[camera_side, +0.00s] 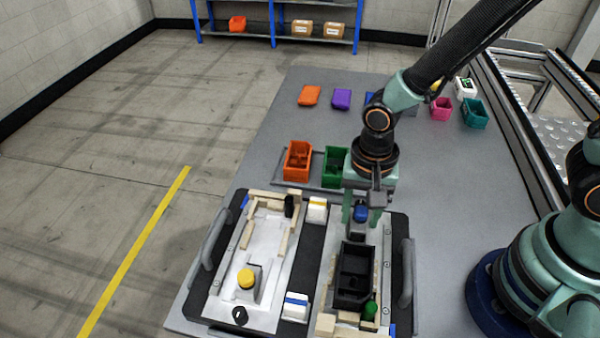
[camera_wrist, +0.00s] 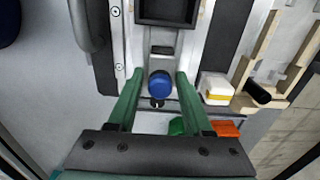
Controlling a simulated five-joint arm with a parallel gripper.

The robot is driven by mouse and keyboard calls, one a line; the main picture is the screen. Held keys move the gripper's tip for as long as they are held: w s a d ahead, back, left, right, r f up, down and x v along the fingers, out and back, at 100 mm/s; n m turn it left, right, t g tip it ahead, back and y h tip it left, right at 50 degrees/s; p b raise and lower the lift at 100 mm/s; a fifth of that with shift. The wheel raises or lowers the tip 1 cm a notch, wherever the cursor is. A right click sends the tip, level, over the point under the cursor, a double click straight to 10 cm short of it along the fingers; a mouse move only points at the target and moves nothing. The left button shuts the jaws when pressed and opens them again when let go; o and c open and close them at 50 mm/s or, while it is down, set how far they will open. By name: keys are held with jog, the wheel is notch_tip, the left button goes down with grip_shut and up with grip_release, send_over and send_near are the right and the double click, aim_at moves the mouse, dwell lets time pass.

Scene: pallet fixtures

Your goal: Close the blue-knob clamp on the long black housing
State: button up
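The long black housing (camera_side: 352,290) is an open-topped box lying in the right-hand fixture of the pallet. Its near end shows at the top of the wrist view (camera_wrist: 168,12). The blue-knob clamp (camera_side: 361,213) is at the housing's far end in the side view. In the wrist view its blue knob (camera_wrist: 160,86) sits on a metal slide, and a dark block (camera_wrist: 161,50) on the slide is apart from the housing. My gripper (camera_side: 362,206) is open, pointing down over the clamp. Its green fingers (camera_wrist: 160,76) stand either side of the knob, with small gaps.
A green knob (camera_side: 370,309) stands at the housing's other end. The left fixture has a yellow knob (camera_side: 246,279) and a black one (camera_side: 240,314). Pallet handles (camera_side: 406,272) rise at the sides. Orange (camera_side: 298,160) and green (camera_side: 335,166) bins stand behind.

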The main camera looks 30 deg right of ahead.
aim_at(359, 229)
grip_shut()
jog(key=shift+s+a, duration=0.1)
jog(key=shift+a, duration=0.05)
jog(key=shift+s+a, duration=0.85)
jog(key=shift+o, duration=1.6)
grip_release()
jog(key=shift+r, duration=4)
jog(key=shift+d, duration=0.1)
